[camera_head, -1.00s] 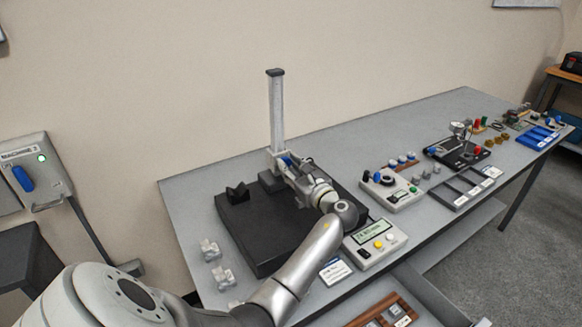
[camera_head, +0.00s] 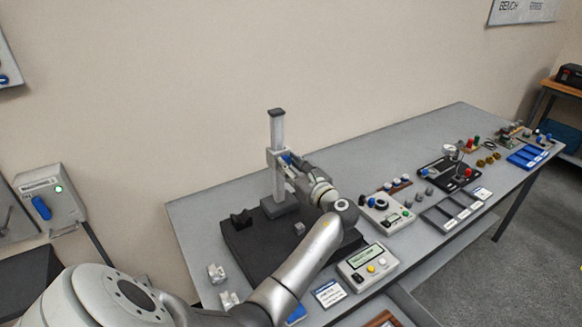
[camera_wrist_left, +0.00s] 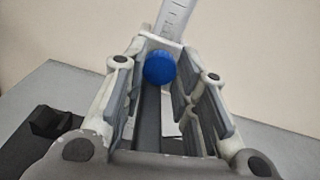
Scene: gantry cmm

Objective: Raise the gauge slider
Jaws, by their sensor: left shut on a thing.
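The height gauge has an upright pale column (camera_head: 277,130) with a dark cap, rising from a black plate (camera_head: 245,250). The gauge slider (camera_head: 272,158) sits on the column in its upper half, clear of the base. A blue knob (camera_wrist_left: 160,68) on the slider shows between my fingers in the left wrist view, in front of the column (camera_wrist_left: 174,18). My left gripper (camera_head: 290,160) is shut on this knob; the fingers partly hide the slider in the head view. My right gripper is not in view.
A small grey block (camera_head: 299,228) and a black V-shaped support (camera_head: 241,217) sit on the plate. Metal blocks (camera_head: 216,273) lie at left. Further right are a control box (camera_head: 385,214) and trays.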

